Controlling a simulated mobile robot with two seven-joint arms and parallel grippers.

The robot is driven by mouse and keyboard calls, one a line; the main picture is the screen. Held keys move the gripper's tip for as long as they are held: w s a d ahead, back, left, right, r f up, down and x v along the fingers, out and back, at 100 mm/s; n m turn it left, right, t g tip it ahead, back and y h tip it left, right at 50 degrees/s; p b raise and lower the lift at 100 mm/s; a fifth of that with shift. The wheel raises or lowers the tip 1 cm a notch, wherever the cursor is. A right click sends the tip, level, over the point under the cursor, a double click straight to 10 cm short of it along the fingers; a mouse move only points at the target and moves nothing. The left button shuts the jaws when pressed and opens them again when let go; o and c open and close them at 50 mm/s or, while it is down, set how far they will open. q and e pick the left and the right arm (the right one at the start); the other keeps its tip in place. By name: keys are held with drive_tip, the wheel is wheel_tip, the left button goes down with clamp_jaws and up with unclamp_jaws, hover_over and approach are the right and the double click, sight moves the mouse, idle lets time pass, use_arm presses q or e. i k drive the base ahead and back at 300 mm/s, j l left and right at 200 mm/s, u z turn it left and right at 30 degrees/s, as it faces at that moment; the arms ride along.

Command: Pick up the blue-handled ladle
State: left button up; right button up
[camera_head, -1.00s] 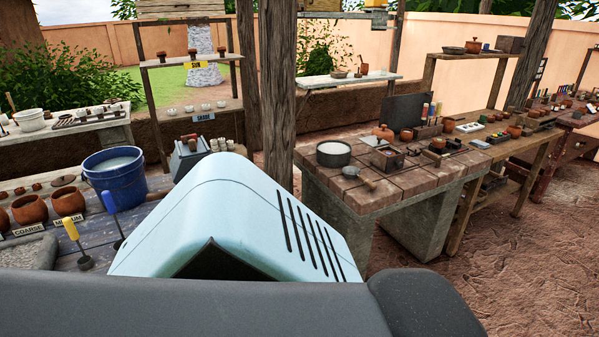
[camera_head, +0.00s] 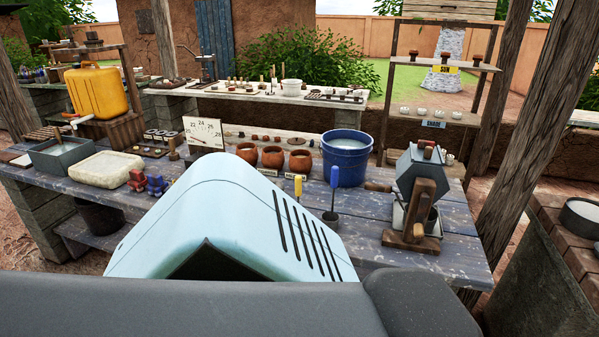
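The blue-handled ladle (camera_head: 332,195) stands upright on the blue plank table, its blue handle up and its dark cup at the bottom. It is just in front of the blue bucket (camera_head: 345,160). A similar ladle with a yellow handle (camera_head: 298,188) stands to its left, its lower part hidden behind my pale blue body shell. Neither of my grippers shows in the view.
The plank table (camera_head: 455,220) also holds clay pots (camera_head: 273,157), a hand-cranked grey box on a wooden stand (camera_head: 418,185), a dial board (camera_head: 204,133), a white basin (camera_head: 107,169) and a yellow jerrycan (camera_head: 97,92). A wooden post (camera_head: 530,140) stands at the right.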

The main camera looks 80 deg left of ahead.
sight(331, 219)
drive_tip(key=u, duration=2.35)
